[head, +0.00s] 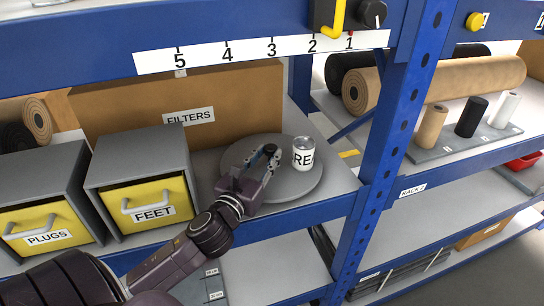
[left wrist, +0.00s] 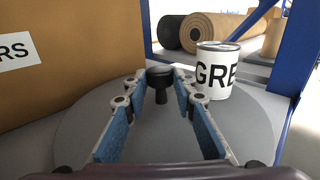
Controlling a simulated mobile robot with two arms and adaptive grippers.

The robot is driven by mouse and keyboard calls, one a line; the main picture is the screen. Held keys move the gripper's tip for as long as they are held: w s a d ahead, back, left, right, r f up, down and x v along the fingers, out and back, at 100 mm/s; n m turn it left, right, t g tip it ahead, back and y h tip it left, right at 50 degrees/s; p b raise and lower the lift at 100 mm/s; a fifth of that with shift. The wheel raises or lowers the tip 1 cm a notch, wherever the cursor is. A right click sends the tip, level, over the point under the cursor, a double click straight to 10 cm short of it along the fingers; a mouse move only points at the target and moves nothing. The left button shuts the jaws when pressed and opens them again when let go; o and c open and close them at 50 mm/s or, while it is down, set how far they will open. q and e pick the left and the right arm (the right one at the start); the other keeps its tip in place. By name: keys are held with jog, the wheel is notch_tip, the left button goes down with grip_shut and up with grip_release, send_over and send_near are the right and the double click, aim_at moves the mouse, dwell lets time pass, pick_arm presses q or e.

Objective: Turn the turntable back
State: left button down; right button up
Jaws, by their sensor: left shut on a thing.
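The turntable (head: 301,186) is a round grey disc on the middle shelf, and it also shows in the left wrist view (left wrist: 85,140). A black knob (left wrist: 160,78) stands up from it. My left gripper (head: 262,158) reaches over the disc from the front left. In the left wrist view its blue-padded fingers (left wrist: 160,92) close on the knob from both sides. A white can (head: 303,153) with black lettering stands upright on the disc, right of the gripper; the left wrist view (left wrist: 216,72) shows "GRE" on it. My right gripper is not in view.
A cardboard box labelled FILTERS (head: 225,95) stands behind the turntable. Grey bins with yellow drawers, PLUGS (head: 45,232) and FEET (head: 150,205), stand to the left. A blue rack post (head: 387,150) rises on the right. A numbered strip (head: 255,55) runs along the upper shelf.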

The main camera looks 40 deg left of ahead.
pick_arm(q)
jog(key=shift+r, duration=0.1)
dwell(0.3)
jog(key=c, duration=1.6)
grip_release()
jog(key=shift+s+d+f, duration=0.15)
jog(key=shift+s+f, duration=0.05)
jog(key=shift+s, duration=0.4)
jog(key=s, duration=0.3)
jog(key=s+d, duration=0.1)
jog(key=s, duration=0.3)
jog(key=s+d, duration=0.1)
jog(key=s, duration=0.2)
jog(key=shift+s+r, duration=0.15)
jog(key=shift+s, duration=0.15)
